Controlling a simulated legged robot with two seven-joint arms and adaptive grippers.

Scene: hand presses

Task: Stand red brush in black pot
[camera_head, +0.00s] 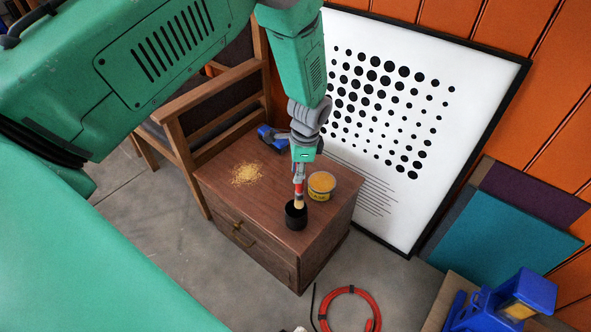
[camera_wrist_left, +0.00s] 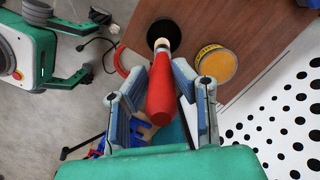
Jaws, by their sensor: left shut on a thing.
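My left gripper (camera_head: 299,172) is shut on the red brush (camera_head: 299,187), holding it upright with the pale bristles down. In the left wrist view the red handle (camera_wrist_left: 160,95) is between the fingers (camera_wrist_left: 160,92). The black pot (camera_head: 296,218) stands on the wooden cabinet directly below the brush. The bristle end overlaps the pot's opening; I cannot tell how deep it reaches. The pot also shows in the left wrist view (camera_wrist_left: 167,28), behind the bristles. My right gripper (camera_wrist_left: 98,45) appears open and empty at the left wrist view's left edge.
A yellow tin (camera_head: 321,187) stands close to the right of the pot on the cabinet (camera_head: 260,205). A yellow grain pile (camera_head: 247,174) and a blue object (camera_head: 270,138) lie further left and back. A chair (camera_head: 185,150) and a dotted board (camera_head: 400,100) flank the cabinet.

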